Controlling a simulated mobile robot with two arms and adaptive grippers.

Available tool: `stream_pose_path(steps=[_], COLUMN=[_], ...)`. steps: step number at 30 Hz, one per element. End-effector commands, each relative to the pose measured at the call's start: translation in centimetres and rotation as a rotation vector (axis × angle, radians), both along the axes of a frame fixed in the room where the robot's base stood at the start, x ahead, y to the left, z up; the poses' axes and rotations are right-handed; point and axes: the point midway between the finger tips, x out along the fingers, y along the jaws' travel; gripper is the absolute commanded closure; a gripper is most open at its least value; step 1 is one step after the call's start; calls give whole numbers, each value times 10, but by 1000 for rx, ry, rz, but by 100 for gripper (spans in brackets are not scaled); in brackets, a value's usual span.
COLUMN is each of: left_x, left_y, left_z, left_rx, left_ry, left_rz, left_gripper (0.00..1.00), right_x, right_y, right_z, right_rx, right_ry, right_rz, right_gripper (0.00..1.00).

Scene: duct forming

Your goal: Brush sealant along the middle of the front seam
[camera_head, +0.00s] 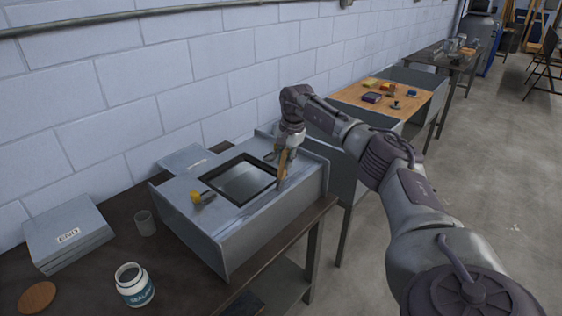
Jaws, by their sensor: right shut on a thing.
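A grey sheet-metal duct box (265,225) stands on the dark table, with a black-framed opening (240,180) in its top. Its front seam runs along the top front edge. My right gripper (284,155) is above the right part of the duct, shut on a brush (283,171) with a wooden-coloured handle. The brush points down, its lower end near the duct top right of the opening; I cannot tell whether it touches. An open white jar labelled as sealant (135,287) stands at the table's front left. My left gripper is not in view.
A yellow-ended tool (198,197) lies on the duct top, left of the opening. A grey cup (145,224), a stack of END panels (68,238) and a round brown disc (38,297) are on the table. A wooden-topped bench (420,103) stands behind right.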

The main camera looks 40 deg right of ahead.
Motion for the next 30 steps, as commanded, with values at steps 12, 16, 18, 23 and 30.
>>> stream_pose_path(steps=[12, 16, 18, 23, 30], left_x=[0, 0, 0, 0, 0], left_y=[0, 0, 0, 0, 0], left_z=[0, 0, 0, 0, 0], left_rx=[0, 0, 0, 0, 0], left_ry=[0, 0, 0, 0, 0], left_rz=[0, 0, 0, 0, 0], left_gripper=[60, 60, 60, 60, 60], right_x=[0, 2, 3, 4, 3], right_y=[-4, -12, -17, -26, -30], right_z=[0, 1, 1, 2, 2], right_rx=[0, 0, 1, 0, 0], right_ry=[1, 0, -1, -1, -1], right_rz=[0, -2, -3, -1, 2], right_gripper=[100, 100, 100, 100, 100])
